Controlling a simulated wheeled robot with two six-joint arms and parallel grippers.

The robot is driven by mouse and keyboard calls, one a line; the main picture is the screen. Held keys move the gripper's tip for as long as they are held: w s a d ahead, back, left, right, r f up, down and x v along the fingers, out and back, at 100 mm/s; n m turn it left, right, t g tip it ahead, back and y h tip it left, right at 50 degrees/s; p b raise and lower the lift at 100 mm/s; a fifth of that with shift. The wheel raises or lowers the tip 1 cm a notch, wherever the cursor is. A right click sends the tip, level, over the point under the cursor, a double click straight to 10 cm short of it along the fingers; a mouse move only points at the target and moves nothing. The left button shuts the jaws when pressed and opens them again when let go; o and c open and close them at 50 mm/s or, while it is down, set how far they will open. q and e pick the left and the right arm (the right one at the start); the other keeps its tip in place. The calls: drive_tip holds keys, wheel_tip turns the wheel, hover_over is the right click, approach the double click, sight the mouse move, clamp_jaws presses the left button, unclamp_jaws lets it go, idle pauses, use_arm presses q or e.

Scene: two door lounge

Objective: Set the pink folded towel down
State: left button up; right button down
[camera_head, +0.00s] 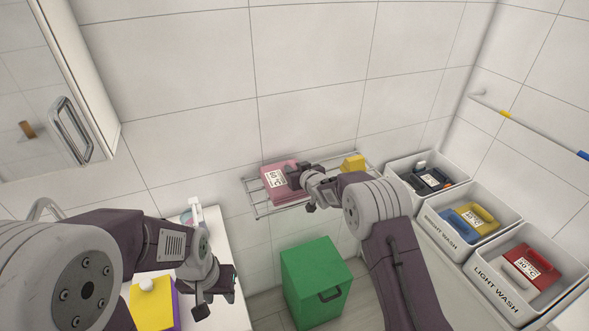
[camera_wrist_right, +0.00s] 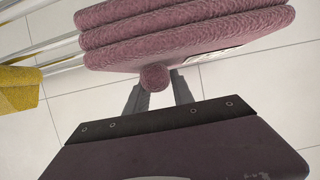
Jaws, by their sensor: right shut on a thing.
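The pink folded towel (camera_head: 281,194) is at the left end of the wire wall rack (camera_head: 262,213). It has a white label and a round pink knob. In the right wrist view the towel (camera_wrist_right: 185,38) fills the top, with its knob (camera_wrist_right: 154,78) between the two fingers of my right gripper (camera_wrist_right: 158,92). In the head view my right gripper (camera_head: 291,177) is at the towel's right side, shut on it. I cannot tell whether the towel's underside touches the rack bars. My left gripper (camera_head: 216,302) is open and empty, low beside the white counter.
A yellow item (camera_head: 353,163) sits on the rack's right end; bare bars lie between it and the towel. A green bin (camera_head: 316,283) stands below. Labelled wash bins (camera_head: 464,229) line the right. A yellow item (camera_head: 152,304) lies on the white counter (camera_head: 232,262) at left.

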drive_tip(key=shift+f, duration=0.15)
drive_tip(key=c, duration=1.1)
unclamp_jaws()
drive_tip(key=shift+s+r, duration=0.15)
drive_tip(key=shift+r, duration=0.1)
drive_tip(key=b+v, duration=0.1)
drive_tip(key=v, duration=1)
drive_tip(key=shift+s+d+r+b, duration=0.1)
drive_tip(key=shift+s+d+b, duration=0.15)
drive_tip(key=shift+b, duration=0.05)
